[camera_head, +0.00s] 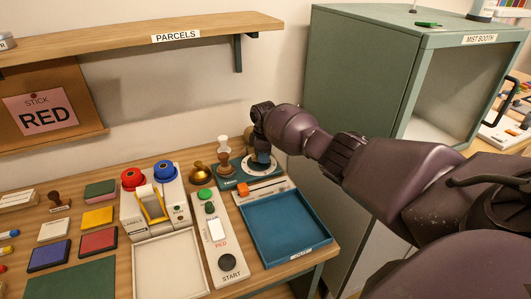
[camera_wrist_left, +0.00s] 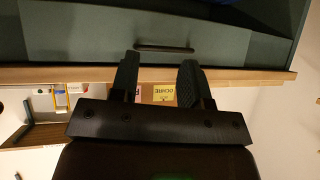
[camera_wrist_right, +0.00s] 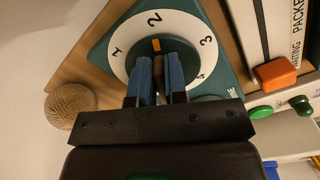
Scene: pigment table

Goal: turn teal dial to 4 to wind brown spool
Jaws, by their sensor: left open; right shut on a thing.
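The teal dial (camera_wrist_right: 119,63) has a white ring numbered 1 to 4 on a teal plate. The orange mark on its knob points at about the 2. My right gripper (camera_wrist_right: 160,65) is shut on the dial's knob, and its fingers hide much of it. In the head view, my right gripper (camera_head: 262,158) comes down onto the white dial ring (camera_head: 256,169). A round brown thing (camera_wrist_right: 70,105), which looks like the brown spool, stands beside the dial plate. My left gripper (camera_wrist_left: 158,82) is open and empty, facing a grey drawer front (camera_wrist_left: 230,48).
A blue tray (camera_head: 318,246) and an orange switch (camera_head: 243,188) lie in front of the dial. A brass bell (camera_head: 200,176) and a panel with a START button (camera_head: 228,263) are to the left. The green mist booth (camera_head: 350,70) stands at the right.

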